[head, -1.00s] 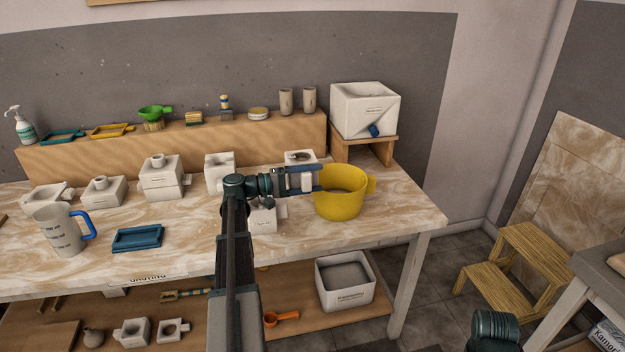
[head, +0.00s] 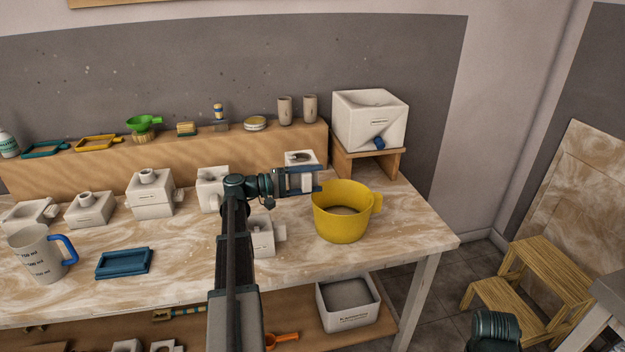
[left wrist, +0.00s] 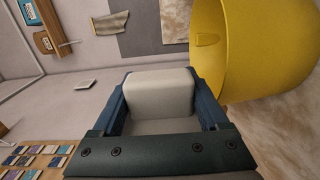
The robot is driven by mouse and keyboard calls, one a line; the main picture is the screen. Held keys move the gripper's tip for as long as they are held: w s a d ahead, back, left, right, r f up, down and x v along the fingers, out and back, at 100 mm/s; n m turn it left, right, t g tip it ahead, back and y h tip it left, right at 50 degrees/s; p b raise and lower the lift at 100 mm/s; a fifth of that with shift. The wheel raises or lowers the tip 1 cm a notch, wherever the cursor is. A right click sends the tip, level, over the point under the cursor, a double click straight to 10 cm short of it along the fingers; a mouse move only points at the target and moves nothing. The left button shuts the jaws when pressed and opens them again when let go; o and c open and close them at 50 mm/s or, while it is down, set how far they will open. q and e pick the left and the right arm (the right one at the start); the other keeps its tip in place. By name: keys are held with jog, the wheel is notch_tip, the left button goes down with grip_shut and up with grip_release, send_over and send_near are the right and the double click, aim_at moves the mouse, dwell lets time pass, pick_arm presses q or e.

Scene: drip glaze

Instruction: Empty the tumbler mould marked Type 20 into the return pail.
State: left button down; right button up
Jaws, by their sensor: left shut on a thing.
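My left gripper (head: 308,181) is shut on a white plaster mould (head: 300,158), held up in the air just left of the yellow pail's rim. The fingers cover much of the mould, and its marking cannot be read. In the left wrist view, the pale block (left wrist: 163,93) sits between the two fingers (left wrist: 162,100). The yellow pail (head: 338,223) stands upright on the table with greyish liquid inside. It also shows large at the right of the left wrist view (left wrist: 262,50). My right gripper is out of view.
Several white moulds (head: 152,197) stand along the table, one (head: 262,238) close below my left arm. A measuring jug (head: 38,258) and a blue tray (head: 124,263) are at the left. A white tank (head: 369,122) stands behind the pail. Table right of the pail is clear.

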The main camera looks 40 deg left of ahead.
pick_arm(q)
jog(key=shift+w+d+m+g+y+p, duration=0.2)
jog(key=shift+d+m+g+y+p, duration=0.6)
jog(key=shift+p, duration=1.1)
jog(key=shift+w+d+m+g+y+p, duration=0.25)
jog(key=shift+g+y+p, duration=0.55)
jog(key=shift+p, duration=1.15)
jog(key=shift+w+d+m+g+y+p, duration=0.1)
jog(key=shift+d+m+g+y+p, duration=0.45)
jog(key=shift+y+p, duration=0.95)
